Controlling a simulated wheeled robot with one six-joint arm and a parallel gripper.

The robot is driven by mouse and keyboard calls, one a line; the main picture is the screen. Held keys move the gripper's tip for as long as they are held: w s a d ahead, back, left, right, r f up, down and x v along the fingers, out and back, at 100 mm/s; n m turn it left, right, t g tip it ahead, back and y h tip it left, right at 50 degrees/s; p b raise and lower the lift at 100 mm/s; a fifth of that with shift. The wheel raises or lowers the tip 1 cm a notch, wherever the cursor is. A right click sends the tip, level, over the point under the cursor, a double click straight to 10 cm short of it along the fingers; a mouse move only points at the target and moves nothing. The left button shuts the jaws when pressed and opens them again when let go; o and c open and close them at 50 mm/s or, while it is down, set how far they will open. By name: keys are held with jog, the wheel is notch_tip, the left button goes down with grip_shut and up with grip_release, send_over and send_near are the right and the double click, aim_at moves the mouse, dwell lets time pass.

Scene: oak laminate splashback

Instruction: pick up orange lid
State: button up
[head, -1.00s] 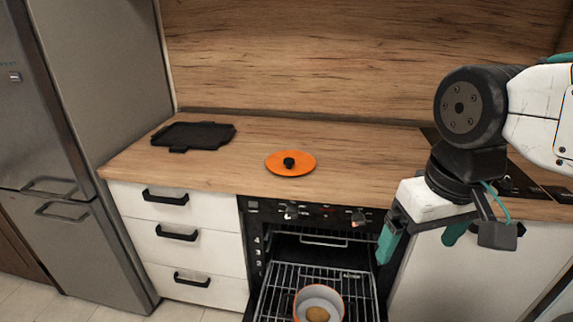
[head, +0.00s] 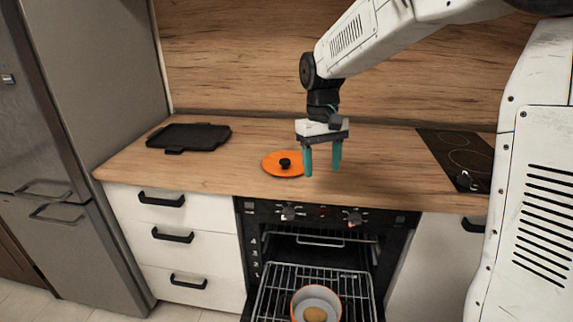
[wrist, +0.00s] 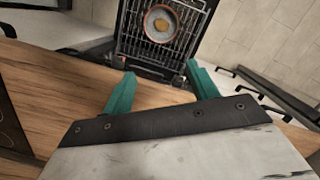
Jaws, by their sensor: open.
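In the wrist view the open gripper (wrist: 160,88) shows over the counter edge, and I cannot make out the lid there.
A black tray (head: 189,136) lies at the counter's left. A cooktop (head: 452,152) is on the right. Below, the oven (head: 318,240) is open, with an orange-rimmed pot (head: 297,305) on its rack. It also shows in the wrist view (wrist: 149,24). A fridge (head: 85,120) stands left.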

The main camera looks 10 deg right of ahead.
jog(key=n, duration=0.1)
send_over(286, 161)
jog(key=s, duration=0.6)
notch_tip(286, 161, down, 6)
jog(key=f, duration=0.1)
jog(key=w, duration=0.2)
jog(key=shift+w+r+n+t, duration=0.1)
jog(key=shift+w+n+t, duration=0.2)
jog(key=shift+n+t, duration=0.4)
jog(key=shift+t, duration=0.2)
jog(key=w+r, duration=0.3)
jog(key=shift+w+a, duration=0.15)
jog(key=shift+a, duration=0.05)
jog(key=shift+f, duration=0.3)
notch_tip(286, 161, down, 7)
jog(key=shift+w+d+f, duration=0.1)
jog(key=shift+d, duration=0.05)
jog(key=c, duration=1.2)
